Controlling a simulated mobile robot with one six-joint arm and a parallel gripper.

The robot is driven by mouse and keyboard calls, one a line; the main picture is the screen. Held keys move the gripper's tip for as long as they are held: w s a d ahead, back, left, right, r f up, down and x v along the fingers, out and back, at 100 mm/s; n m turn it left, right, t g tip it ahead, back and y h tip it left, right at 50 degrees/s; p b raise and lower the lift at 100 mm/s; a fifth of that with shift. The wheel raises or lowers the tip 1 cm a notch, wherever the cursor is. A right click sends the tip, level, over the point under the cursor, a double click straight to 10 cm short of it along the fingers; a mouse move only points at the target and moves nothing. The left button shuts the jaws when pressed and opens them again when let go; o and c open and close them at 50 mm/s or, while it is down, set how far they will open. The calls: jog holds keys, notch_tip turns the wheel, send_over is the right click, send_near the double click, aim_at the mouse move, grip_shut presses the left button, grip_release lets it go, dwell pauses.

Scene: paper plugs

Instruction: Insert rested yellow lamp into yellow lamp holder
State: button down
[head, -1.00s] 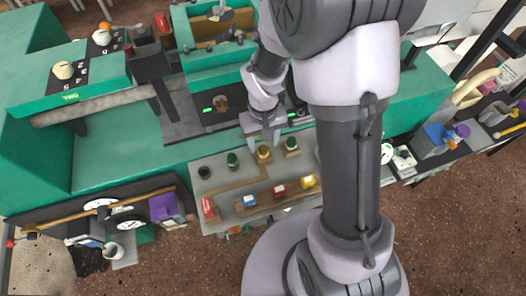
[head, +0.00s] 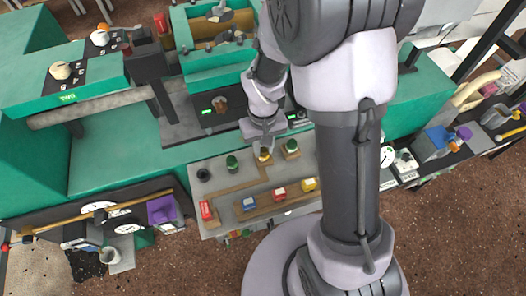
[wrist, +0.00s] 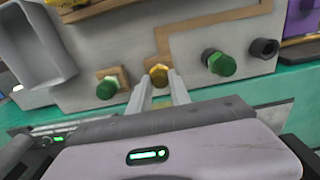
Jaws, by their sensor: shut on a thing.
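The rested yellow lamp (head: 265,157) stands on a wooden piece at the back edge of the grey panel (head: 232,184), between two green lamps. In the wrist view the yellow lamp (wrist: 159,73) shows as a dark gold hexagonal head at my fingertips. My gripper (head: 263,146) points down and is shut on this lamp, which appears still at its place on the panel. In the wrist view my gripper (wrist: 163,86) has one finger on each side of the lamp. I cannot tell which part is the yellow lamp holder.
Green lamps stand to the left (head: 232,162) and right (head: 291,147). An empty black socket (head: 203,175) is at the panel's left. Red, blue and yellow blocks (head: 309,184) line the front. A grey open box (wrist: 38,45) shows in the wrist view. Green machine housing rises behind.

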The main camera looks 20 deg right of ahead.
aim_at(263, 149)
jog(key=shift+r+p, duration=2)
jog(key=shift+r, duration=0.55)
